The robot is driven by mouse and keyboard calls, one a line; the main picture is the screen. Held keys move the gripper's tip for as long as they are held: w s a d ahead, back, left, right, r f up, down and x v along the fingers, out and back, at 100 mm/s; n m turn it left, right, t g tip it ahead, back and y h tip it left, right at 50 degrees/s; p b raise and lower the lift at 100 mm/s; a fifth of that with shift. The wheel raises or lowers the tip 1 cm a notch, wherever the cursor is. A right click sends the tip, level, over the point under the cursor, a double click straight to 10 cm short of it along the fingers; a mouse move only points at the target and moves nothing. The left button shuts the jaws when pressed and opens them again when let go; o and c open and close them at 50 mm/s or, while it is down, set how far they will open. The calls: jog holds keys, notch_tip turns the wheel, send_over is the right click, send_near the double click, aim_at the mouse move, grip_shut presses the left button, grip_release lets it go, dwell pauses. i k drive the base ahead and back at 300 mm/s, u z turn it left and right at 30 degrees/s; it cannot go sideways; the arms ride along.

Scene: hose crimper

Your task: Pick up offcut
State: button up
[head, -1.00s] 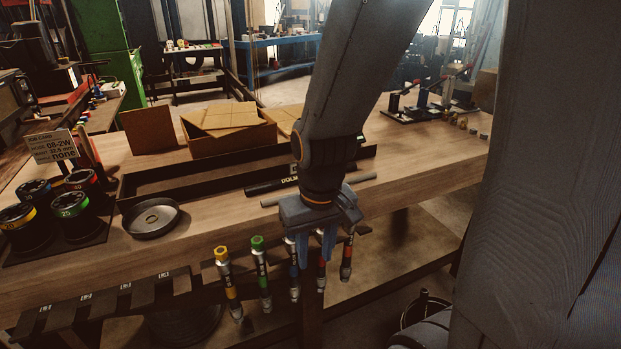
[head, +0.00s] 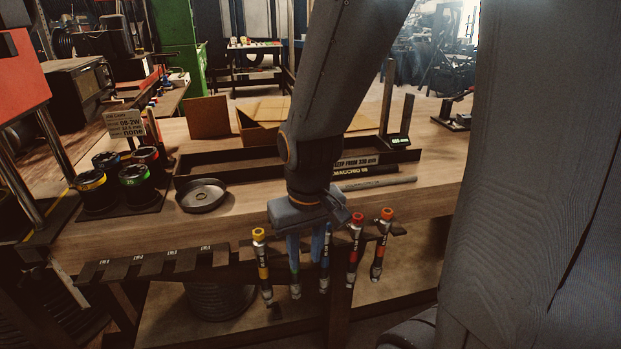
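Two short hose lengths lie side by side on the wooden bench, right of my arm: a black one with white lettering (head: 366,170) and a plain grey one (head: 380,183) nearer the front edge. I cannot tell which is the offcut. Their left ends are close to or behind my wrist. My gripper (head: 307,246) points down in front of the bench's front edge, to the left of and nearer than the hoses. Its two blue fingers are apart, and I see nothing held between them.
Several hose assemblies with coloured ends, such as a yellow one (head: 262,268) and a red one (head: 353,254), hang along the bench front close around my gripper. A round dark pan (head: 202,196), a long black tray (head: 222,171) and a sign reading "KEEP FROM 330 mm" (head: 356,161) stand on the bench.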

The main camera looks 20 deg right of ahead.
aim_at(388, 169)
jog(key=u, duration=1.6)
jog(key=k, duration=0.65)
jog(key=z, duration=1.65)
jog(key=i, duration=1)
jog(key=u, duration=0.05)
